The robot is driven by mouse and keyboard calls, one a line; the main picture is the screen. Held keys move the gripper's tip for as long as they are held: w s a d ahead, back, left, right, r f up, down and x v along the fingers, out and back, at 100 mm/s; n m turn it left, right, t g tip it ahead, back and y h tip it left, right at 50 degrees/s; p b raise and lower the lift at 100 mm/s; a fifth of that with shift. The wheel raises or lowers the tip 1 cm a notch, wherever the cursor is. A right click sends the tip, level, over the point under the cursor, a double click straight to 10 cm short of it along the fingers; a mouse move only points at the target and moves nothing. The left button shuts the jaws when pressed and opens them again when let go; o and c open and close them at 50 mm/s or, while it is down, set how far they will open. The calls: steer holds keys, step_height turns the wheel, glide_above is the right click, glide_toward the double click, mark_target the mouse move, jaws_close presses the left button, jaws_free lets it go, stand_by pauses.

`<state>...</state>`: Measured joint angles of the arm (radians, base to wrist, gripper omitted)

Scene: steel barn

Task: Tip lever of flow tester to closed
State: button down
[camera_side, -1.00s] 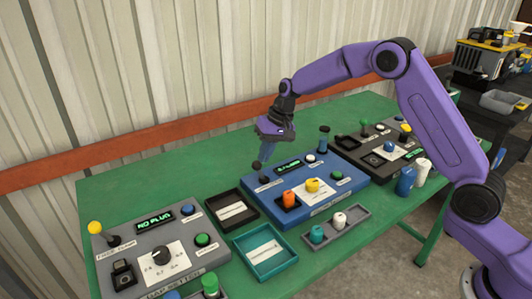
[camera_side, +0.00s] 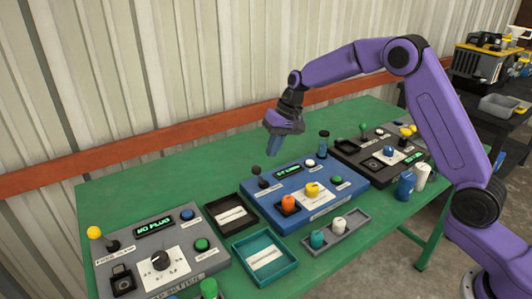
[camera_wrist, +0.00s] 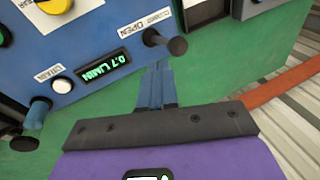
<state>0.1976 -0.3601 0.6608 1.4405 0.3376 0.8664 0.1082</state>
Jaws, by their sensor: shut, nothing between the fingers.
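The flow tester (camera_side: 318,198) is the blue panel in the middle of the green table. Its display (camera_wrist: 103,64) reads 0.7 L/MIN. Its black lever (camera_side: 256,171) rises from the panel's back left corner and leans outward; its knob also shows in the wrist view (camera_wrist: 178,46). Small CLOSED and OPEN labels (camera_wrist: 143,22) lie beside its base; I cannot tell which one it leans toward. My gripper (camera_side: 271,153) is shut and empty, above and right of the lever in the side view. In the wrist view its fingertips (camera_wrist: 157,66) appear close to the knob, seemingly apart.
A grey panel (camera_side: 200,262) stands at the left and a black panel (camera_side: 350,150) at the right. A dark tray (camera_side: 215,226) and a teal tray (camera_side: 238,252) lie left of the tester. Table behind the lever is clear.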

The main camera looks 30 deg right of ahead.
steer(key=v, duration=1)
steer(key=s+a+n+g+h, duration=0.1)
steer(key=s+a+n, duration=0.2)
steer(key=s, duration=0.7)
steer(key=s+a+n+g, duration=0.1)
steer(key=s+a+n, duration=0.2)
steer(key=s, duration=0.7)
steer(key=s+d+f+n, duration=0.1)
steer(key=s+d+n, duration=0.1)
steer(key=s, duration=0.5)
steer(key=s+d+f+n+h, duration=0.1)
steer(key=s+d+f+n, duration=0.1)
steer(key=s, duration=0.5)
steer(key=s+d+f+n+h, duration=0.1)
steer(key=s+d+n, duration=0.3)
steer(key=s, duration=0.4)
steer(key=shift+f, duration=0.75)
